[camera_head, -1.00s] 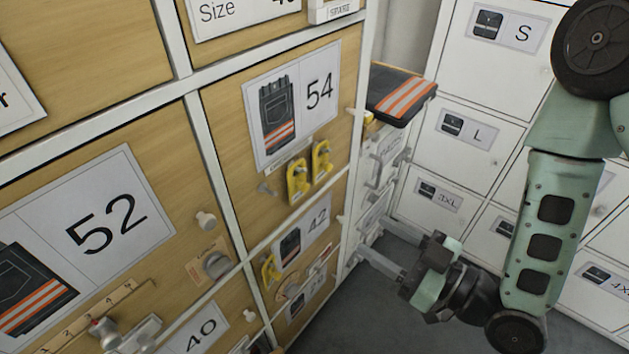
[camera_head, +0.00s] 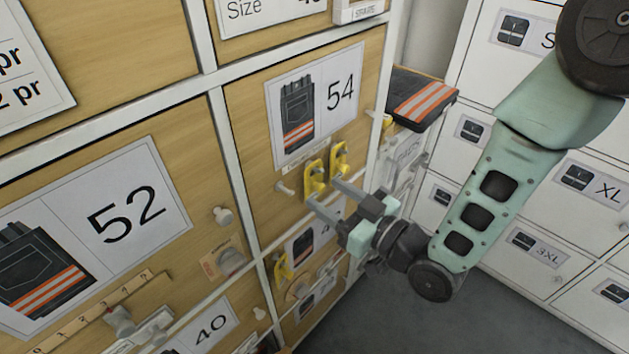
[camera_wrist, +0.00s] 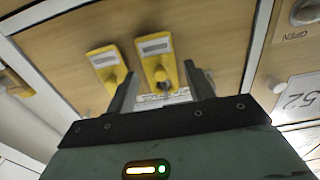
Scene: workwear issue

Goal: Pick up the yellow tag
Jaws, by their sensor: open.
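Two yellow tags hang side by side on the size 54 door: a left one (camera_head: 315,178) and a right one (camera_head: 339,159). In the wrist view they are swapped, one nearly between my fingers (camera_wrist: 157,62) and one further left (camera_wrist: 107,68). A third yellow tag (camera_head: 282,272) hangs lower, on the door below. My gripper (camera_head: 324,196) is open and empty, with its fingers pointing at the size 54 door just below and beside the two upper tags. In the wrist view my gripper (camera_wrist: 160,95) has its fingers spread on either side of the nearer tag's lower part.
Wooden doors with knobs fill the left, including the size 52 door (camera_head: 125,215). Folded dark trousers with orange stripes (camera_head: 422,98) lie on a ledge at right. White lockers (camera_head: 540,185) stand behind my arm.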

